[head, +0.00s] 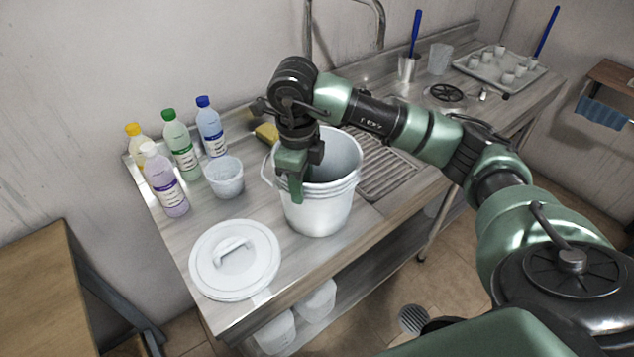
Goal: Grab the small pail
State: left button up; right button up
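A white pail (318,212) stands upright and open, without a lid, on the metal counter, with a wire handle at its left side. A smaller whitish tub (225,178) stands to its left, near the bottles. My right gripper (295,188) points down at the left part of the white pail's rim, its green fingers overlapping the rim and wall. I cannot tell whether the fingers touch the pail or whether they are open or shut. The far part of the rim is partly hidden by my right arm. My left gripper is not in view.
A white round lid (234,262) with a handle lies at the counter's front left. Several bottles, such as the purple-labelled one (164,182), stand at the back left. A yellow sponge (266,132) lies behind the pail. More white containers (318,299) sit on the lower shelf.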

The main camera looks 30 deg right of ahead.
grip_shut()
dwell(1.4)
